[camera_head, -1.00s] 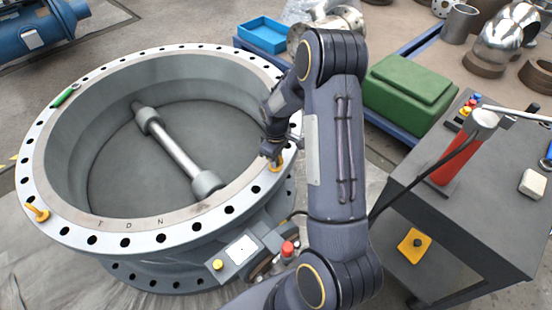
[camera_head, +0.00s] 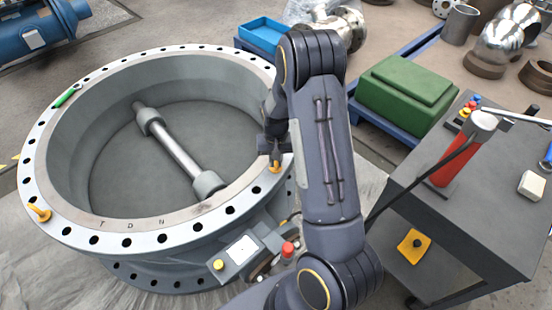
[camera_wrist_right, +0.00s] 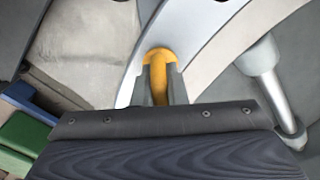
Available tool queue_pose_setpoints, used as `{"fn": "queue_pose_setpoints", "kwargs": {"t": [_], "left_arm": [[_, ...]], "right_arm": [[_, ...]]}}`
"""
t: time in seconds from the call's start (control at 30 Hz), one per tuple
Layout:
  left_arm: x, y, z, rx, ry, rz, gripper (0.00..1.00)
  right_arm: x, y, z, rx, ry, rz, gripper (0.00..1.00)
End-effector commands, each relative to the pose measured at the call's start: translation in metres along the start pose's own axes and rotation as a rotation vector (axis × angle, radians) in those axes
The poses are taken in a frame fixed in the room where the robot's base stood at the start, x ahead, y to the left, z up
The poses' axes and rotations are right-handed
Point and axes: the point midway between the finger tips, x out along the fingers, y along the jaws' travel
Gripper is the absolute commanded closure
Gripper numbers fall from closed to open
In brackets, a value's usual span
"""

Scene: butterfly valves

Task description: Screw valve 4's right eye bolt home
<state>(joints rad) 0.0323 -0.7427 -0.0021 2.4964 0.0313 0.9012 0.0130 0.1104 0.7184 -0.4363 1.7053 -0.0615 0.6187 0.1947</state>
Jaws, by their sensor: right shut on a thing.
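The butterfly valve (camera_head: 163,239) is a large grey ring with a pale, drilled flange, lying flat at the left of the head view. The right eye bolt (camera_head: 275,167) is yellow and stands at the flange's right side. My right gripper (camera_head: 270,146) is over it, partly hidden behind my arm. In the right wrist view the right gripper (camera_wrist_right: 159,90) is shut on the yellow eye bolt (camera_wrist_right: 158,62), one finger on each side. Its thread and seat are hidden. Another yellow eye bolt (camera_head: 39,213) stands at the flange's left. My left gripper is not in view.
A green marker-like object (camera_head: 67,95) lies on the flange's far left. A control box (camera_head: 241,252) with yellow and red buttons is on the valve's near side. A grey cart (camera_head: 470,215) with a red tool stands at right; a green case (camera_head: 405,95) is behind.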

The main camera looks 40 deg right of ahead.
Motion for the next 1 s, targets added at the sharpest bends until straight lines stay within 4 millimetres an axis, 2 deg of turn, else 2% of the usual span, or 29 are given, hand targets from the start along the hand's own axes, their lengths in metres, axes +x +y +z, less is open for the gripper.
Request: {"fn": "queue_pose_setpoints", "kwargs": {"t": [0.5,1.0], "left_arm": [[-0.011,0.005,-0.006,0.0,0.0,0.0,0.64],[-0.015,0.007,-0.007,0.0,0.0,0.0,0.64]], "right_arm": [[-0.002,-0.001,-0.002,0.432,0.005,-0.001,1.0],[-0.001,-0.001,-0.002,0.597,0.005,-0.002,1.0]]}}
